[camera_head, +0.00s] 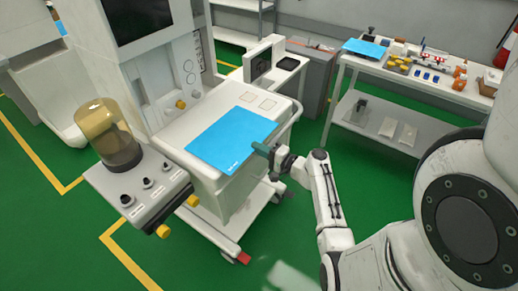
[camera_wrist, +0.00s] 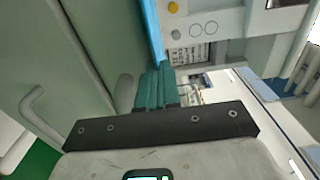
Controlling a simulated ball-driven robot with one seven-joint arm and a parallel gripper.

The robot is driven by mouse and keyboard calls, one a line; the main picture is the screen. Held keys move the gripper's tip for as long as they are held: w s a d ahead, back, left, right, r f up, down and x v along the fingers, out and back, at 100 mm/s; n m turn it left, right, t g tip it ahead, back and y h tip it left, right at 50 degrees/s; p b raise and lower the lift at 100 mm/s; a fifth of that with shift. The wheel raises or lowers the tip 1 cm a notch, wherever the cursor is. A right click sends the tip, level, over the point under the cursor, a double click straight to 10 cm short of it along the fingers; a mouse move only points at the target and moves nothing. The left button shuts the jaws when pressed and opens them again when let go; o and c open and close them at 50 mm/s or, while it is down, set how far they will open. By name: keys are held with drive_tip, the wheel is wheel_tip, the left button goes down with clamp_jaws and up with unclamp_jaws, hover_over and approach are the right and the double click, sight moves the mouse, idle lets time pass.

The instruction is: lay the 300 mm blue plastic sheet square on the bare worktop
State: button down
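The blue plastic sheet (camera_head: 228,136) is over the light worktop (camera_head: 258,103) of the anaesthesia cart, covering most of its middle and reaching its near right edge. I cannot tell whether it lies fully flat. My gripper (camera_head: 262,150) is at the sheet's near right edge, its teal fingers close together on that edge. In the wrist view the fingers (camera_wrist: 156,88) are close together, and the sheet (camera_wrist: 152,28) shows as a thin blue strip, nearly edge-on, running into the fingertips. The part between the fingers is hidden.
A clear-domed canister (camera_head: 108,130) and a knobbed unit stand left of the worktop. The machine column (camera_head: 150,60) rises behind it. A small screen (camera_head: 262,62) stands at the back right. A side table (camera_head: 345,62) holds another blue sheet (camera_head: 365,47) and several small items.

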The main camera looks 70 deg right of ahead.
drive_tip(key=shift+f, duration=0.15)
drive_tip(key=c, duration=1.3)
unclamp_jaws()
drive_tip(key=shift+o, duration=0.2)
drive_tip(key=b+v, duration=0.2)
drive_tip(key=v, duration=0.8)
drive_tip(key=shift+s, duration=0.35)
drive_tip(key=shift+a+f, duration=0.1)
drive_tip(key=shift+a, duration=0.05)
